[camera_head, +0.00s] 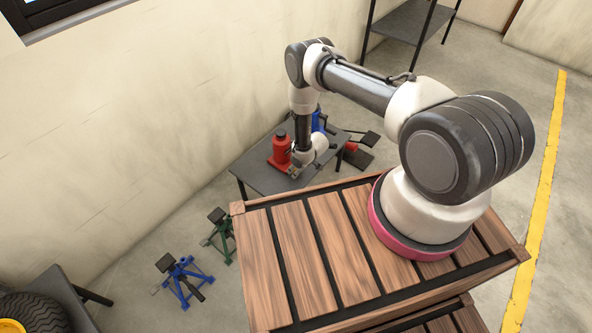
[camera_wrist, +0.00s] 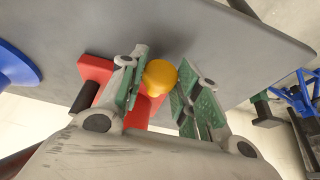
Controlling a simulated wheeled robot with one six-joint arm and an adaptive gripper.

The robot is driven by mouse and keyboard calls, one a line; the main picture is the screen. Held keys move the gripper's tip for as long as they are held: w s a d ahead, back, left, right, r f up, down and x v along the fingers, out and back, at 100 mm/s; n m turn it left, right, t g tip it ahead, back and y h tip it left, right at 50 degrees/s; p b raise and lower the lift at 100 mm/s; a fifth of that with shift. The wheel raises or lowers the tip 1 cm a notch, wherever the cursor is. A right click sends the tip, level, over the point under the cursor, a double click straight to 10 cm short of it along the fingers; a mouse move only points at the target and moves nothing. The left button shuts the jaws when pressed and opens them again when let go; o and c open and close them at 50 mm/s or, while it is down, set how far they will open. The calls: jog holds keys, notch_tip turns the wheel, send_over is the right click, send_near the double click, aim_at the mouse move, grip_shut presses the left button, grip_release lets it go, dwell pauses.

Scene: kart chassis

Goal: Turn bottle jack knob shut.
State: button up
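The red bottle jack (camera_head: 280,149) stands on a small dark grey table against the wall in the head view. In the wrist view its red base (camera_wrist: 96,69) shows below my gripper, and its yellow knob (camera_wrist: 160,76) shows between my fingertips. My gripper (camera_head: 295,171) is low beside the jack, on its near right side. In the wrist view the two green-padded fingers of my gripper (camera_wrist: 162,82) stand apart, one on each side of the knob. I cannot tell whether either pad touches it. The knob is hidden in the head view.
The grey tabletop (camera_wrist: 225,50) has bare room beyond the knob. A blue object (camera_head: 317,121) stands close behind my gripper. Blue (camera_head: 180,281) and green (camera_head: 218,236) jack stands are on the floor. A slatted wooden surface (camera_head: 290,250) lies in front.

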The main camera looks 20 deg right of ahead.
jog(key=shift+c, duration=1.4)
jog(key=shift+w+d, duration=0.1)
jog(key=shift+d+g+y, duration=0.1)
jog(key=shift+g+y, duration=0.2)
jog(key=shift+y, duration=0.3)
jog(key=shift+m+g+y, duration=0.3)
jog(key=shift+g+y, duration=0.1)
jog(key=shift+y, duration=0.1)
jog(key=shift+c, duration=0.2)
jog(key=o, duration=1)
jog(key=shift+o, duration=0.2)
